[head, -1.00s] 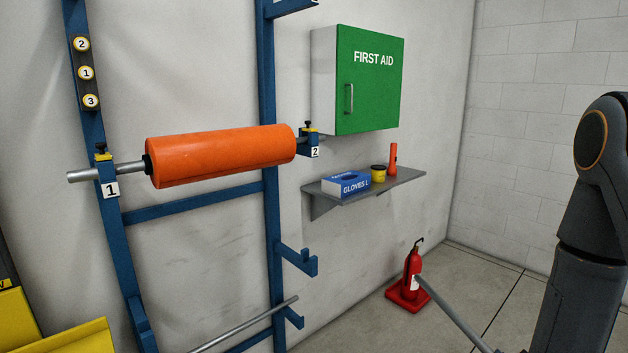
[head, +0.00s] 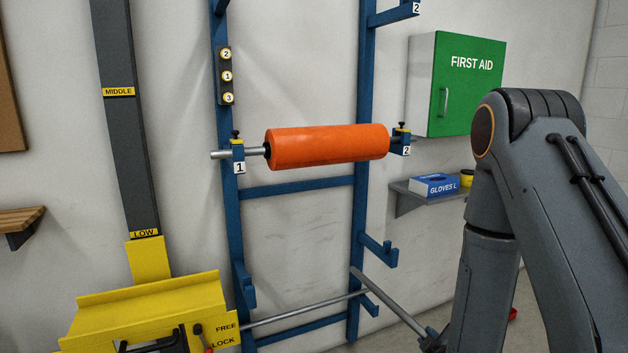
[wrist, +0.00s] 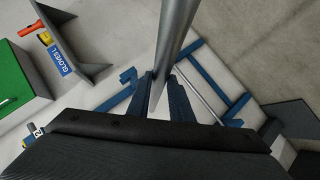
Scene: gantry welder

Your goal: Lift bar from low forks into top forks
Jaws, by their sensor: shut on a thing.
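A thin grey bar (head: 305,308) lies across the low forks (head: 370,307) of the blue rack (head: 363,190). My gripper (head: 432,342) is mostly cut off at the bottom of the head view. In the wrist view my gripper (wrist: 165,100) is shut on a grey rod (wrist: 176,45), which also shows in the head view (head: 388,302). The rod slants up-left, its far end overlapping the right post in the picture; I cannot tell if they touch. A top fork (head: 395,15) marked 2 shows at upper right. An orange roller (head: 328,146) hangs between forks marked 1 and 2.
An empty fork (head: 380,250) juts out below the roller. A yellow carriage (head: 150,300) stands left at LOW on a dark post (head: 128,130), beside a FREE/LOCK lever (head: 202,338). A first aid cabinet (head: 468,85) and shelf (head: 408,198) are right of the rack.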

